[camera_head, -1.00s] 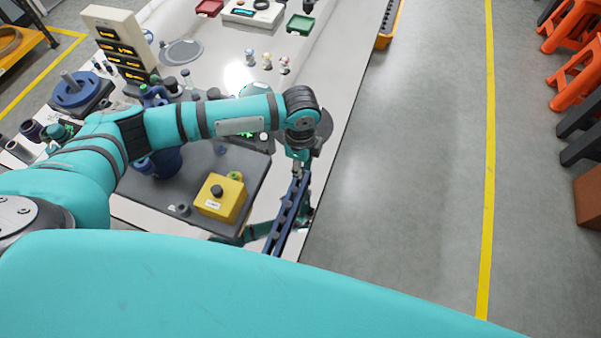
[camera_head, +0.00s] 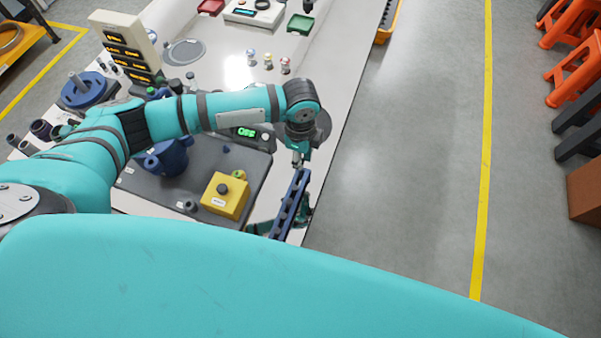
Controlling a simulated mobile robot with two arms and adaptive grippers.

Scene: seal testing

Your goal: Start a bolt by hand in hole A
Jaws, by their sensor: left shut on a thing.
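My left gripper (camera_head: 299,158) points down at the far end of a long dark-blue rack (camera_head: 291,204) with a row of openings. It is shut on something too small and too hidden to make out. I cannot tell a bolt for sure. A blue round-bodied housing (camera_head: 172,158) stands on a dark plate (camera_head: 243,168), partly behind my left arm. Hole A cannot be made out. Teal and dark parts, perhaps my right gripper (camera_head: 303,216), show beside and behind the rack; their jaws cannot be seen.
A yellow button box (camera_head: 225,195) sits on the plate left of the rack. A display (camera_head: 246,132) reads OFF in green. Several small coloured-top items (camera_head: 268,60) stand on the white table (camera_head: 325,75). The floor to the right (camera_head: 410,150) is clear.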

